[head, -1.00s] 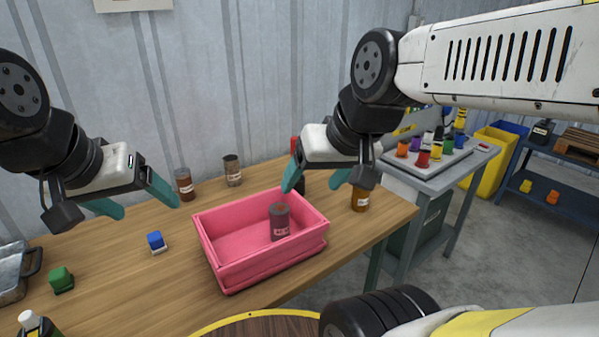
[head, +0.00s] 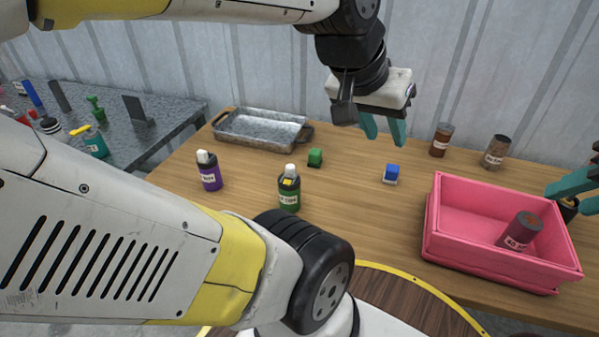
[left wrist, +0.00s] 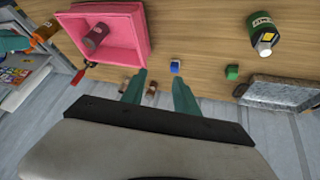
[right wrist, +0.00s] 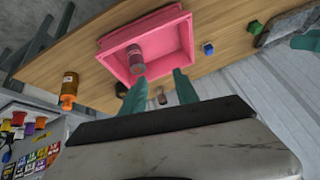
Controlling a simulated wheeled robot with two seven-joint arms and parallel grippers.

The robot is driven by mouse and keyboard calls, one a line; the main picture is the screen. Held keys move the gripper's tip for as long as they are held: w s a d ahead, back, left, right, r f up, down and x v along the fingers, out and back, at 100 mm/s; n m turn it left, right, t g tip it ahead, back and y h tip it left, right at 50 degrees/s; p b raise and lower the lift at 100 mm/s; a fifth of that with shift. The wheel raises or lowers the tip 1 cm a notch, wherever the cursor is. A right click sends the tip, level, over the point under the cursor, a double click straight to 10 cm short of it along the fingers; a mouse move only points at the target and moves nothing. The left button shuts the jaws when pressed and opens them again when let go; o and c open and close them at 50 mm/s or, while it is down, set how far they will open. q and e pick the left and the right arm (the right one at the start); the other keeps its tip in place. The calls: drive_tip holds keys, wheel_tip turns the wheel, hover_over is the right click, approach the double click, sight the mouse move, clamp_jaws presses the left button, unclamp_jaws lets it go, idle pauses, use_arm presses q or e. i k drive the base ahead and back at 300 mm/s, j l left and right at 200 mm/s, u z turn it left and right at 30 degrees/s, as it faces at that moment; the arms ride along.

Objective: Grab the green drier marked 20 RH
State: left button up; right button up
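A small green block (head: 315,157) sits on the wooden table between the metal tray and the blue block; it also shows in the left wrist view (left wrist: 232,72). No marking on it is readable. A green bottle (head: 289,190) with a white cap and label stands nearer; its label is not clearly readable. My left gripper (head: 385,131) is open and empty above the table, to the right of the green block and behind the blue block. My right gripper (right wrist: 158,90) is open and empty by the pink box; it is partly cut off at the head view's right edge.
A blue block (head: 390,174) with a white label lies right of the green one. A pink box (head: 447,252) holds a grey-brown can (head: 520,230). A metal tray (head: 262,131) and purple bottle (head: 209,171) stand left. Two cans (head: 441,140) (head: 495,151) stand behind.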

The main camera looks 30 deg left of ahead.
sight(290, 188)
drive_tip(key=u, duration=1.45)
drive_tip(key=k+j+u, duration=0.1)
drive_tip(key=j, duration=0.25)
drive_tip(key=k+j, duration=0.2)
drive_tip(key=j, duration=0.15)
drive_tip(key=u, duration=0.05)
